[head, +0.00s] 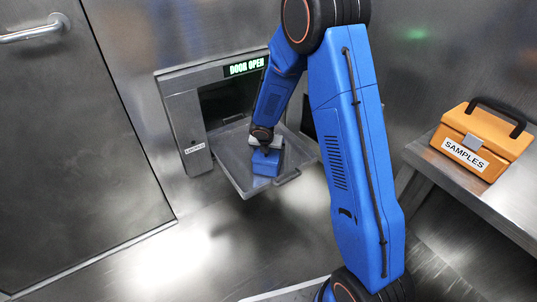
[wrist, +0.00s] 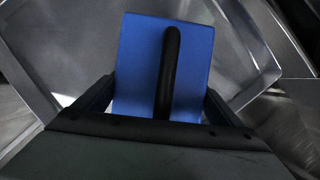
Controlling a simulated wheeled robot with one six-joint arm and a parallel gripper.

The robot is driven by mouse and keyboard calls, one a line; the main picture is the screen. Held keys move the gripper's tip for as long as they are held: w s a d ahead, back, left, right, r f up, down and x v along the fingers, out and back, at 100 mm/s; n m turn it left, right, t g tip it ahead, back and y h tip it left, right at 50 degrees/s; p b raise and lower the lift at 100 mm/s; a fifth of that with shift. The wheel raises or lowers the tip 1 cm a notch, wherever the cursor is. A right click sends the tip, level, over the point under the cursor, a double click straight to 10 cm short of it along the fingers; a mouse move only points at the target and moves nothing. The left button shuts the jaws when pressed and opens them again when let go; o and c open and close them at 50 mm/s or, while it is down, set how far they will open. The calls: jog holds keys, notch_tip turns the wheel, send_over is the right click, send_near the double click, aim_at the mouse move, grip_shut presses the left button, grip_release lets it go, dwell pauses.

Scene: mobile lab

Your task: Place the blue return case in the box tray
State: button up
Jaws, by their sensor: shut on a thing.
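The blue return case (head: 265,164) is at the end of my arm in the head view, over the front part of the grey tray (head: 237,172). In the wrist view the case (wrist: 136,65) shows its blue face and a black handle. My gripper (wrist: 160,108) is shut on the case, one finger on each side; it also shows in the head view (head: 264,148). The tray (wrist: 262,60) lies around and behind the case in the wrist view. I cannot tell whether the case touches the tray floor.
The tray juts from a wall box (head: 187,128) whose display (head: 244,67) reads "DOOR OPEN". An orange case (head: 480,140) labelled "SAMPLES" stands on a metal bench (head: 440,168) at the right. A metal door (head: 75,150) is at the left. The floor between is clear.

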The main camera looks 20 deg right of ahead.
jog(key=o, duration=1.3)
jog(key=shift+f, duration=0.1)
jog(key=shift+o, duration=0.2)
